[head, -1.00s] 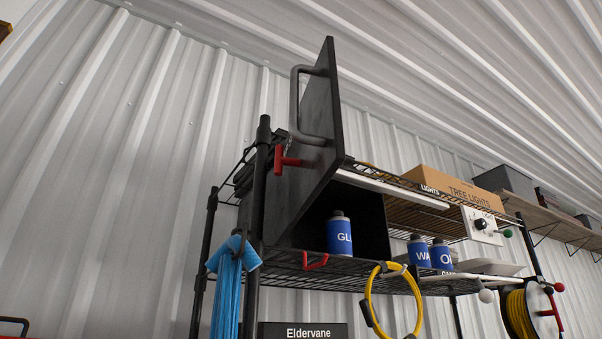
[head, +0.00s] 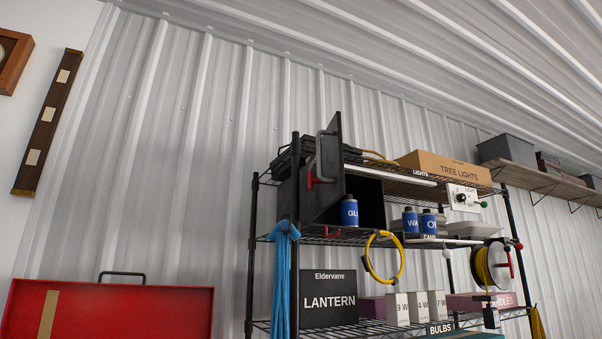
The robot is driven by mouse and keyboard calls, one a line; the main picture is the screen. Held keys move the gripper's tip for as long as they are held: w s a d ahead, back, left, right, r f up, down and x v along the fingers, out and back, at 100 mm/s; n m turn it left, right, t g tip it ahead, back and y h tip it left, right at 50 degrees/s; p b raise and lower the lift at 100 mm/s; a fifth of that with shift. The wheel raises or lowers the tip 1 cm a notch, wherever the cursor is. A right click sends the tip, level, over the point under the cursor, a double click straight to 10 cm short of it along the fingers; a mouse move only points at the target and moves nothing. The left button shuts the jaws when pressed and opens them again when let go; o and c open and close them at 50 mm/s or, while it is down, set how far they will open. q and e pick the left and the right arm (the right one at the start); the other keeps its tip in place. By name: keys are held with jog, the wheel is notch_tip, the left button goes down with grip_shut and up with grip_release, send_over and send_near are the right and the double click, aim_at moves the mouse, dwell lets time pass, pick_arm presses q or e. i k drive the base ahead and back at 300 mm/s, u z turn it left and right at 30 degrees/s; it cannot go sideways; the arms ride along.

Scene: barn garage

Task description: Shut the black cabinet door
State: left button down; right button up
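The black cabinet door (head: 329,165) stands swung open, its edge toward me, on the upper part of a black wire shelf rack. It has a dark bar handle (head: 319,157) on its left face. The black cabinet (head: 371,203) behind it shows a dark open inside to the right of the door. Neither of my grippers shows in the head view.
The rack also holds a LANTERN box (head: 328,306), more blue bottles (head: 411,221), a TREE LIGHTS box (head: 446,167) and a yellow cable loop (head: 384,258). Blue straps (head: 282,275) hang at its left post. An open red case (head: 106,312) is at lower left.

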aim_at(326, 163)
jog(key=u, duration=0.5)
jog(key=i, duration=0.7)
jog(key=u, duration=0.2)
